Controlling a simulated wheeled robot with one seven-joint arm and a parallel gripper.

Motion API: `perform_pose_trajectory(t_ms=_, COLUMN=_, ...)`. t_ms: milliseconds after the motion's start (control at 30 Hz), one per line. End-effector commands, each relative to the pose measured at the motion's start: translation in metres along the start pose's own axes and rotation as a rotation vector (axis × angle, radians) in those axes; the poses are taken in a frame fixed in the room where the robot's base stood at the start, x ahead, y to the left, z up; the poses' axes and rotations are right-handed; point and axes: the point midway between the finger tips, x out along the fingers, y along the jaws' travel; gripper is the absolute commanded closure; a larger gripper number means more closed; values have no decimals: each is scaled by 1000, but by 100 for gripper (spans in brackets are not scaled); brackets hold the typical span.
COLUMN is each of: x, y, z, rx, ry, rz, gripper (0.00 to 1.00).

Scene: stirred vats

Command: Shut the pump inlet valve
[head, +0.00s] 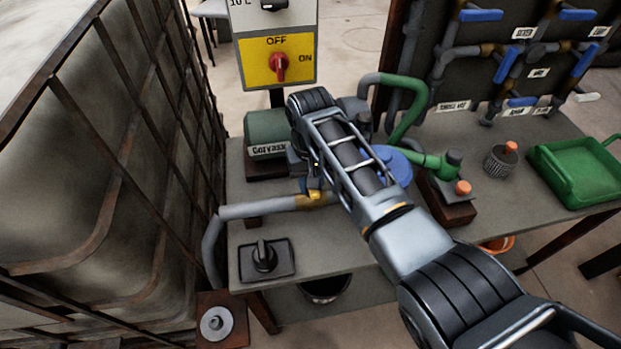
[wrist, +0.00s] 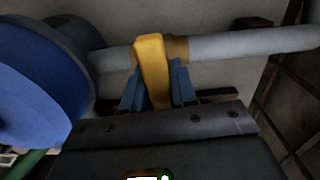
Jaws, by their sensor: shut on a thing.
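The pump inlet valve is a brass body (head: 306,202) on a grey pipe (head: 258,209) that runs to the blue pump part (head: 396,168). Its yellow lever (head: 314,188) is mostly hidden by my arm in the head view. In the wrist view the yellow lever (wrist: 152,66) lies across the grey pipe (wrist: 245,43), over the brass body (wrist: 177,48). My gripper (wrist: 158,88) is shut on the lever, with a blue fingertip on each side of it. In the head view my gripper (head: 312,185) is at the valve.
The green pump motor (head: 267,132) stands behind the valve. A red switch (head: 278,66) is on a yellow plate behind it. A black knob on a plate (head: 264,258) sits at the bench's front left. A caged tank (head: 90,130) fills the left. A green tray (head: 575,172) is at right.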

Motion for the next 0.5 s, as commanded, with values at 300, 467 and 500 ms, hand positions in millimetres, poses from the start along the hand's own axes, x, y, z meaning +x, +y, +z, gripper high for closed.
perform_pose_trajectory(t_ms=300, x=-1, y=0, z=-1, rx=57, ry=2, rz=0, gripper=100)
perform_pose_trajectory(t_ms=467, x=-1, y=0, z=-1, rx=61, ry=3, rz=0, gripper=100)
perform_pose_trajectory(t_ms=500, x=-1, y=0, z=-1, rx=60, ry=3, rz=0, gripper=100)
